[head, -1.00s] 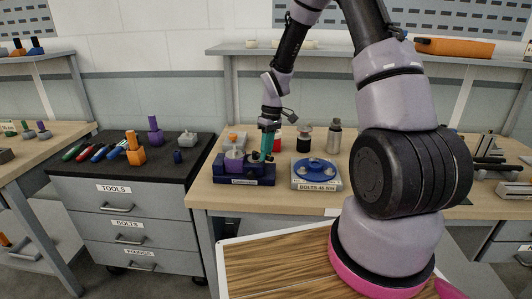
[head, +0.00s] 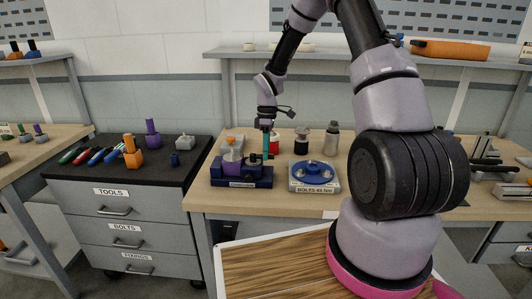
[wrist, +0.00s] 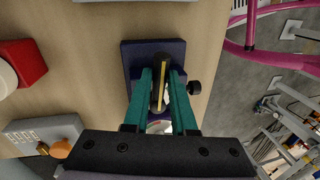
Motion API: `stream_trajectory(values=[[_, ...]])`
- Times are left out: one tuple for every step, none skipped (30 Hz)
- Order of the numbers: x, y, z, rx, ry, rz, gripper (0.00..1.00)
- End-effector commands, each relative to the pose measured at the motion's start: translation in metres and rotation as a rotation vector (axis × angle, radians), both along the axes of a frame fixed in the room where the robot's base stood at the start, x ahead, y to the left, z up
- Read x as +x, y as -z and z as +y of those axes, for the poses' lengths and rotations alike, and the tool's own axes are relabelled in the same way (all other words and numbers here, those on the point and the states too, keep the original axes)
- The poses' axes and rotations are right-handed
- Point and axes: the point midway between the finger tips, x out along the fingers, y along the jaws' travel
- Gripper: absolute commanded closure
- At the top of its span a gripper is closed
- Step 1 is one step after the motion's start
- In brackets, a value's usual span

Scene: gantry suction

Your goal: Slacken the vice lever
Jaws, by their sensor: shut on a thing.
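The dark blue vice (head: 242,178) stands near the front left of the wooden bench and holds a light purple part (head: 233,160). Its lever (wrist: 161,92), dark with a yellow strip, lies between my teal fingers in the wrist view. My gripper (wrist: 161,76) is shut on the lever, above the vice body (wrist: 133,62). In the head view my gripper (head: 266,152) points down at the right part of the vice, and the lever is too small to make out there.
A blue round fixture (head: 314,170) on a plate marked for bolts sits right of the vice. A red-and-white container (head: 274,143), a dark jar (head: 302,140) and a grey bottle (head: 331,138) stand behind. A black-topped tool cabinet (head: 155,172) is at left.

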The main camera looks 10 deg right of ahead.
Motion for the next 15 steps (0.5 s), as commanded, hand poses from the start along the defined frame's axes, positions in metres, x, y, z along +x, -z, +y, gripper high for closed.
stream_trajectory(values=[[0.0011,-0.0005,-0.0001,0.0,-0.003,-0.002,1.0],[0.0011,-0.0005,-0.0001,0.0,-0.004,-0.002,1.0],[0.0012,-0.0006,-0.0002,0.0,-0.005,-0.002,1.0],[0.0012,-0.0006,-0.0002,0.0,-0.006,-0.002,1.0],[0.0012,-0.0006,-0.0002,0.0,-0.006,-0.002,1.0],[0.0012,-0.0006,-0.0002,0.0,-0.006,-0.002,1.0],[0.0012,-0.0006,-0.0002,0.0,-0.006,-0.002,1.0],[0.0012,-0.0006,-0.0002,0.0,-0.006,-0.002,1.0],[0.0011,-0.0005,-0.0002,0.0,-0.006,-0.002,1.0],[0.0012,-0.0006,-0.0001,0.0,-0.006,-0.002,1.0],[0.0012,-0.0006,-0.0001,0.0,-0.005,-0.002,1.0],[0.0012,-0.0006,-0.0002,0.0,-0.005,-0.002,0.68],[0.0012,-0.0005,-0.0001,0.0,-0.005,-0.002,0.56],[0.0012,-0.0005,-0.0001,0.0,-0.005,-0.002,0.46],[0.001,-0.0004,-0.0001,0.0,-0.005,-0.002,0.46]])
